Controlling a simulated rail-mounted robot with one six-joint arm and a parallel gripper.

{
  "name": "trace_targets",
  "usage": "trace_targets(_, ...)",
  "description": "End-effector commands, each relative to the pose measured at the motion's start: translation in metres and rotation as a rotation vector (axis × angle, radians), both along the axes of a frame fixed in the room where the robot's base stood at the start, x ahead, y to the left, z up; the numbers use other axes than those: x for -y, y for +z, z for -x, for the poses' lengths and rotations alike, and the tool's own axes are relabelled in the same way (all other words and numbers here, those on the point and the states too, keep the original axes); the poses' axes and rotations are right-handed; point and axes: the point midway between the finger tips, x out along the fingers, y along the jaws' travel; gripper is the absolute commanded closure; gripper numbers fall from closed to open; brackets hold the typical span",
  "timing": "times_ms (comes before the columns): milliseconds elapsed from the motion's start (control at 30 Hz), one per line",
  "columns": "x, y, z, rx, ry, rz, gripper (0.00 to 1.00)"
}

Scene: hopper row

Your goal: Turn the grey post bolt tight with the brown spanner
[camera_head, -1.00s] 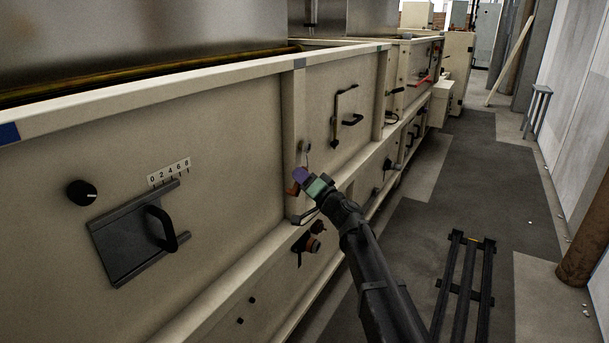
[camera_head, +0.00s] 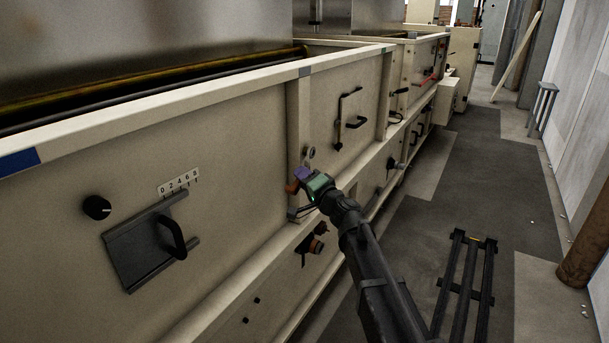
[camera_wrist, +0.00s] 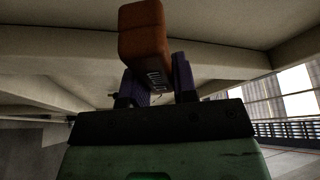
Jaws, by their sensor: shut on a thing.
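My gripper (camera_head: 303,177) is in the middle of the head view, beside a cream post of the machine front. Its purple fingers also show in the wrist view (camera_wrist: 158,82), shut on the brown spanner (camera_wrist: 143,35). In the head view only a small end of the spanner (camera_head: 292,187) shows at the left of the fingers. The grey post bolt (camera_head: 310,152) looks like a small round head on the post, just above my gripper. The spanner appears apart from it, below. The spanner's far end cannot be made out.
A dark slide plate with a handle (camera_head: 150,245) and a black knob (camera_head: 97,207) are on the left panel. An orange and black fitting (camera_head: 314,244) projects below my gripper. A black handle (camera_head: 356,122) is on the panel beyond.

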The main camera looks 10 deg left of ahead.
Motion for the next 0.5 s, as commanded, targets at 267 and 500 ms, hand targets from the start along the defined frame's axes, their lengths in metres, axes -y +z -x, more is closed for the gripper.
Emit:
trace_targets(267,-0.0022,0.0072,0.0007,-0.068,-0.001,-0.029,1.00)
trace_targets(500,-0.0021,0.0079,0.0010,-0.071,-0.001,-0.030,1.00)
